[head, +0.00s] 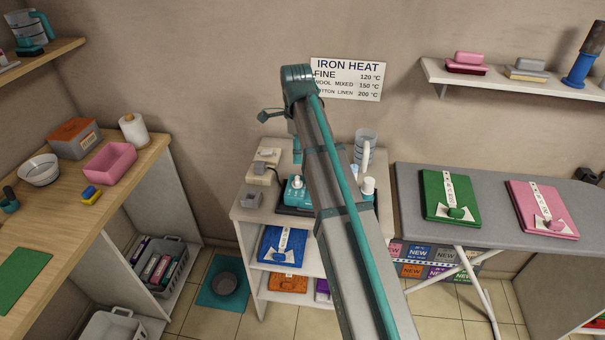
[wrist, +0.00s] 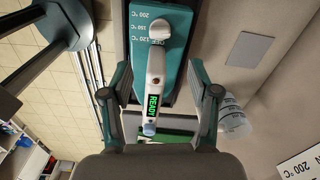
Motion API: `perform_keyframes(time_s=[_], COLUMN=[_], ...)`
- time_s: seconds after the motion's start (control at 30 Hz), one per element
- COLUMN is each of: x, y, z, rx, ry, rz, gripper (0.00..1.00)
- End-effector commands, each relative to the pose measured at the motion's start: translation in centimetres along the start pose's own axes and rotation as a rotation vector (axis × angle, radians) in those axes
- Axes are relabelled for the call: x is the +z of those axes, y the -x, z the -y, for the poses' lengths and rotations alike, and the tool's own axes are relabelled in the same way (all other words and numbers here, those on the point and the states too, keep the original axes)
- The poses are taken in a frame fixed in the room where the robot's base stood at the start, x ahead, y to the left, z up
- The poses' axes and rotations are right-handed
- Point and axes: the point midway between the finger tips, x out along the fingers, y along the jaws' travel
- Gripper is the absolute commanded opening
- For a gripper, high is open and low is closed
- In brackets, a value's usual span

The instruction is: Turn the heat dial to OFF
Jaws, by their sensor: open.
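A teal iron-like appliance (wrist: 178,18) shows at the top of the wrist view, with a scale of 200, 150 and 120 °C along its left side. A round white knob (wrist: 160,30), apparently the heat dial, sits on it beside the scale. A white handle-like part (wrist: 155,70) with a green READY display (wrist: 154,100) runs down from the knob. My gripper (wrist: 160,78) is open, with one finger on each side of this white part. The head view shows the teal appliance (head: 294,194) beside my arm; my fingers are hidden there.
The appliance stands on a dark tray on a small cabinet (head: 255,214). A clear cup (head: 367,142) stands behind and to the right. Small beige boxes (head: 263,170) stand to the left. An ironing board (head: 409,184) is on the right. A heat sign (head: 348,79) hangs on the wall.

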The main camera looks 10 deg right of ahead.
Motion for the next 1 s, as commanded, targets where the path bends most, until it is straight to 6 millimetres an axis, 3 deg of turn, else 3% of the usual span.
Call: perform_keyframes(time_s=[0.6, 1.0], x=[0.1, 0.1], y=[-8.5, -10.4], z=[-0.1, 0.0], rx=[0.001, 0.0], ry=[0.006, 0.006], rz=[0.002, 0.003], gripper=[0.61, 0.61])
